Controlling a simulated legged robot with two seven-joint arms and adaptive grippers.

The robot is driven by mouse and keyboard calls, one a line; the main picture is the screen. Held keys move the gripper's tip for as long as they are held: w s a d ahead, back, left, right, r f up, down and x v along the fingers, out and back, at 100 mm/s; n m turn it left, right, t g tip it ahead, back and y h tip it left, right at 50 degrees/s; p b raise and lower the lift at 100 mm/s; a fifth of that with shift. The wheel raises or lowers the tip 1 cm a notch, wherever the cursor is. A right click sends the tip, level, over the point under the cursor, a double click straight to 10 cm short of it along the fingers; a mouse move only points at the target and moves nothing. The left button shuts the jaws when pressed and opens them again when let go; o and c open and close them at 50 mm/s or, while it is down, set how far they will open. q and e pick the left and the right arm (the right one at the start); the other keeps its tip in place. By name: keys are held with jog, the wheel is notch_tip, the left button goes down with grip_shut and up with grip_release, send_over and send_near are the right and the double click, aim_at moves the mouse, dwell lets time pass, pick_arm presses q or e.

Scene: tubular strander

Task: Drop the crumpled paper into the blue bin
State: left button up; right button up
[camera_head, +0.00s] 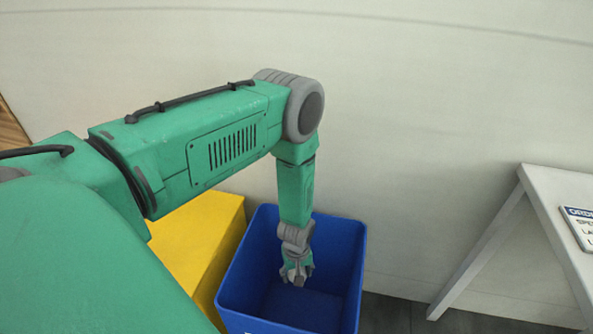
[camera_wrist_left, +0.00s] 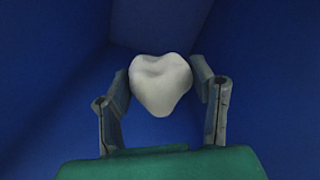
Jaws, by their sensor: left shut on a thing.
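The blue bin (camera_head: 342,238) stands open on the floor in the lower middle of the head view. Its blue inner walls (camera_wrist_left: 60,60) fill the background of the left wrist view. My left gripper (camera_head: 297,277) points down inside the bin's opening. In the left wrist view, the gripper (camera_wrist_left: 160,85) is shut on the crumpled paper (camera_wrist_left: 160,84), a pale, rounded lump between its two fingertips. In the head view the paper is mostly hidden by the fingers. My right gripper does not show.
A pale wall (camera_head: 420,110) runs behind. Dark floor (camera_head: 395,312) shows between the blue bin and the table.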

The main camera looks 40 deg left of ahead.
pick_arm(q)
notch_tip(320, 180, down, 20)
jog(key=b, duration=1.5)
jog(key=shift+d+f, duration=0.15)
jog(key=shift+d, duration=0.15)
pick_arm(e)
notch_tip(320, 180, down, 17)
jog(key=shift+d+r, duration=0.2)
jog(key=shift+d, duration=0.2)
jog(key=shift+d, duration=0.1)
pick_arm(q)
jog(key=o, duration=0.9)
jog(key=shift+a, duration=0.1)
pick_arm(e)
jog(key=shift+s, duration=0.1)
pick_arm(q)
notch_tip(320, 180, up, 12)
